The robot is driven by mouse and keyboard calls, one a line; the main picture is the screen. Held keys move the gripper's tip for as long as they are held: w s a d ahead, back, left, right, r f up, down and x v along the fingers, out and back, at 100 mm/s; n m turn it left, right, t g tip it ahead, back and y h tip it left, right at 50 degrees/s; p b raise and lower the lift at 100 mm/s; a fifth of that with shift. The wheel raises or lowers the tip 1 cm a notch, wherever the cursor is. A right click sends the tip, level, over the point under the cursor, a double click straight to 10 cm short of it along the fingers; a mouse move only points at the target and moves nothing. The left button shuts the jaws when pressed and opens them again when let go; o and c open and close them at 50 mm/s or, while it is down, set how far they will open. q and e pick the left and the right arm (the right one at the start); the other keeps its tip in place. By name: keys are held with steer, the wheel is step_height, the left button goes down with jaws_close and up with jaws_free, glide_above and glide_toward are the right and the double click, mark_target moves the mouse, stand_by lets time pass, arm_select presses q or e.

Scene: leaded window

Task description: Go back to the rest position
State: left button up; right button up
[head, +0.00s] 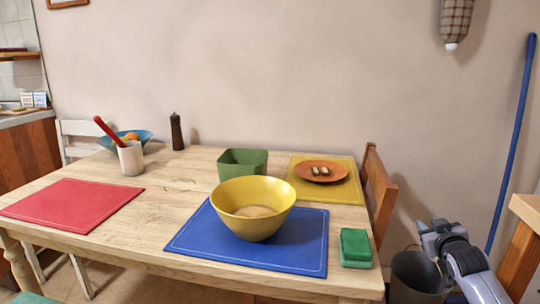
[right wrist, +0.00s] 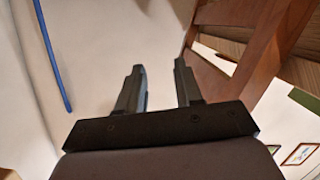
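My right gripper (head: 432,228) is at the lower right of the head view, off the right end of the table and apart from it. In the right wrist view its two fingers (right wrist: 158,85) stand apart with nothing between them. The wooden table (head: 165,205) fills the middle of the head view. My left gripper does not show in either view.
A yellow bowl (head: 232,196) stands on a blue mat (head: 300,250). A green sponge (head: 355,246) lies at the table's right edge. Near my right arm are a chair (head: 378,190), a dark bin (head: 412,275), a blue pole (head: 512,145) and a wooden stand (head: 520,255).

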steer(key=s+a+f+n+g+y, duration=0.25)
steer(key=s+a+f+y, duration=0.25)
steer(key=s+a+f, duration=1.75)
steer(key=s+a+r+g+y, duration=0.1)
steer(key=s+a, duration=0.1)
steer(key=s, duration=0.4)
steer(key=s+a+r+g+y, duration=0.1)
steer(key=s+a, duration=0.1)
steer(key=s, duration=0.5)
step_height(320, 180, up, 15)
steer(key=s+d+p, duration=0.1)
steer(key=p, duration=1.8)
steer(key=shift+s+d+m+h, duration=0.15)
steer(key=shift+d+m+h, duration=0.15)
steer(key=shift+m+h, duration=0.15)
